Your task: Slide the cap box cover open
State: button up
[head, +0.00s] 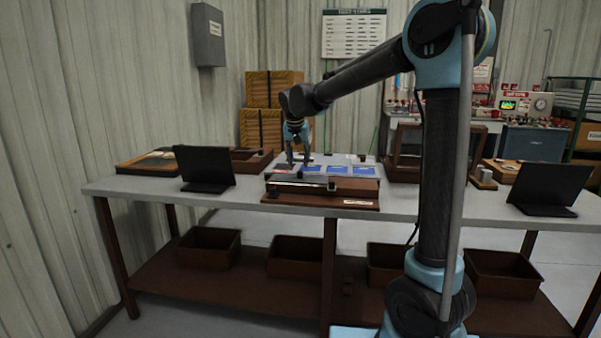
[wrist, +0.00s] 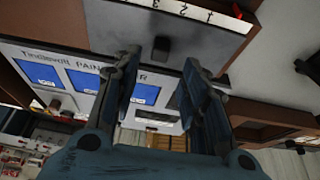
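The cap box (head: 345,204) is a long, low, dark brown box near the front edge of the grey workbench. Its grey cover (wrist: 115,25) shows in the wrist view, with a small black knob (wrist: 161,48) standing on it. A pale strip with numbers runs along the box edge there. My gripper (head: 298,160) hangs pointing down above the left part of the box. In the wrist view my gripper (wrist: 160,66) is open, its two fingers apart with nothing between them. The knob appears beyond the gap between the fingertips; I see no contact.
A white panel with blue squares (head: 337,170) lies behind the box. A dark laptop (head: 205,167) stands to the left and another laptop (head: 548,187) to the right. A brown wooden frame (head: 405,170) stands right of the box. Bare bench lies between the left laptop and the box.

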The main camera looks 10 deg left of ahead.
aim_at(300, 172)
jog(key=shift+x, duration=3)
jog(key=shift+r, duration=0.1)
grip_shut()
